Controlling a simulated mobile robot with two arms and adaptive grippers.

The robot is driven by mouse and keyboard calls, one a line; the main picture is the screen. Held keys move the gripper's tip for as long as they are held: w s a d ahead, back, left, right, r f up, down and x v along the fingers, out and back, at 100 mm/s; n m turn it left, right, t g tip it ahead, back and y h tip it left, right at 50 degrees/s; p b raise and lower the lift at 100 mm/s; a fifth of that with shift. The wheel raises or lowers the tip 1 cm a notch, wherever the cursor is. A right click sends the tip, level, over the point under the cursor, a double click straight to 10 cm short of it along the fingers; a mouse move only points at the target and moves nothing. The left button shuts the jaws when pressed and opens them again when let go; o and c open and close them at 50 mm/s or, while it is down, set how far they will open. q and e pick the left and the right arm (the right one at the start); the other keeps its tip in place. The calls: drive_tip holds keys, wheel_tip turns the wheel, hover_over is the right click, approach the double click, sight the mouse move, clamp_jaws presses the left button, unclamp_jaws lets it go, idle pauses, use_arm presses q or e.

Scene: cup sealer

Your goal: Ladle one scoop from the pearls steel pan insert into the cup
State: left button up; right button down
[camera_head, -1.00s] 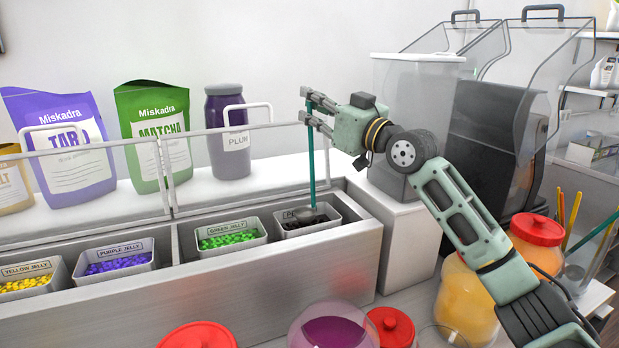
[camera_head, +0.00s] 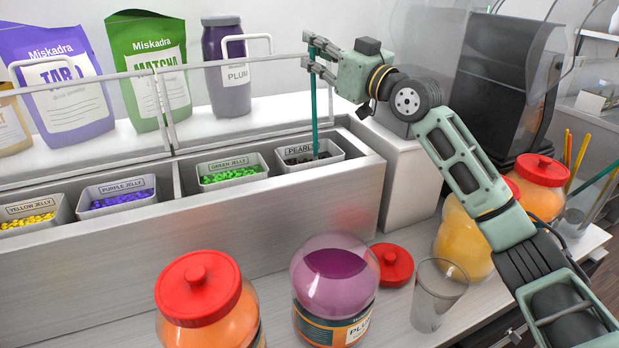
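The pearls pan insert (camera_head: 334,158), labelled PEARLS, holds dark pearls at the right end of the steel topping station. My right gripper (camera_head: 309,53) is shut on the top of the teal ladle handle (camera_head: 315,100), above the pan. The ladle stands nearly upright, its lower end down in the pearls; its bowl is hidden. A clear, empty-looking cup (camera_head: 438,294) stands on the counter at the lower right, well apart from the ladle. My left gripper is not in view.
Green (camera_head: 232,172), purple (camera_head: 118,200) and yellow jelly pans sit left of the pearls. An open plum jar (camera_head: 333,292), its red lid (camera_head: 392,265) and an orange jar (camera_head: 205,305) stand in front. A raised clear guard (camera_head: 230,66) runs behind the pans.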

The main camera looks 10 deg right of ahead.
wheel_tip(320, 180, down, 3)
drive_tip(key=shift+f+b, duration=0.15)
drive_tip(key=shift+b, duration=0.75)
idle(0.5)
wheel_tip(320, 180, up, 11)
drive_tip(key=p, duration=0.8)
drive_tip(key=shift+p, duration=0.4)
idle(1.0)
